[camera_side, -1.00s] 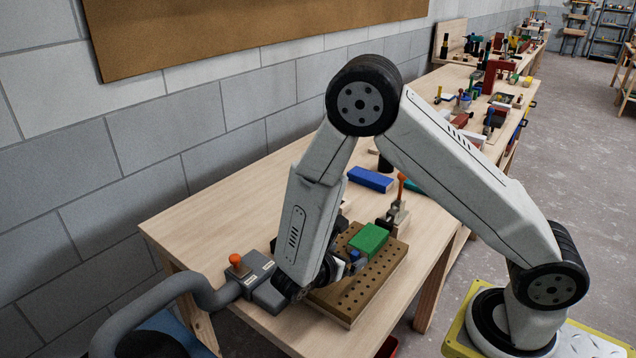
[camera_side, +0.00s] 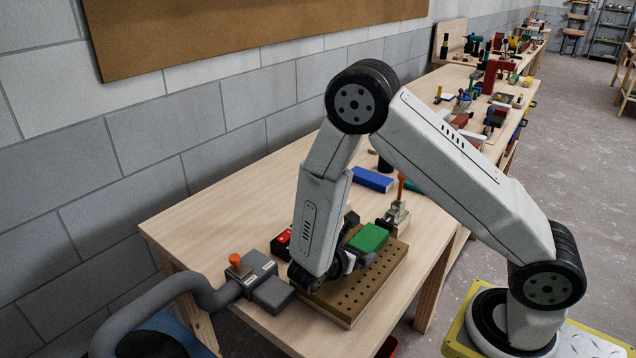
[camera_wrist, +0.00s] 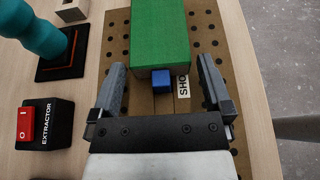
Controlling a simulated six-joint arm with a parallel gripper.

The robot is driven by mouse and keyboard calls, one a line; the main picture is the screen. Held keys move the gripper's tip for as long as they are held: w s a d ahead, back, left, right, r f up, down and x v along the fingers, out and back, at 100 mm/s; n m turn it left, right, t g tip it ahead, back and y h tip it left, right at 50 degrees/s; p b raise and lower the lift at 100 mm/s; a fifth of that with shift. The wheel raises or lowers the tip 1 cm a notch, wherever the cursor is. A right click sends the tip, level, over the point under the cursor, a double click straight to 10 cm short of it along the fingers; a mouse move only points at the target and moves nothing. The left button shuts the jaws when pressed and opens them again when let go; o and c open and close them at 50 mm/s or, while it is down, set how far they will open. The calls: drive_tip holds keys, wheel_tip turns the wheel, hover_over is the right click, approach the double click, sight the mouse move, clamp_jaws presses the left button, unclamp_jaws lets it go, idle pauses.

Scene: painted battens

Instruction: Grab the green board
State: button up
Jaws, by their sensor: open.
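The green board (camera_side: 369,239) lies on the brown perforated plate (camera_side: 378,281) on the workbench. In the wrist view the green board (camera_wrist: 160,35) is straight ahead, its near end just beyond and between my fingertips. My gripper (camera_wrist: 160,75) is open, with one finger on each side of a small blue block (camera_wrist: 161,80) at the board's near end. In the side view my gripper (camera_side: 352,257) is low over the plate beside the board, partly hidden by my wrist.
A black box with a red switch marked EXTRACTOR (camera_wrist: 43,124) and a teal-handled tool (camera_wrist: 45,40) stand left of the plate. A blue block (camera_side: 372,179) lies farther back.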

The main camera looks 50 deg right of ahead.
sight(359, 247)
drive_tip(key=shift+x, duration=1.6)
drive_tip(key=c, duration=1)
drive_tip(key=shift+r, duration=0.2)
drive_tip(key=shift+r, duration=4.85)
drive_tip(key=shift+w, duration=0.1)
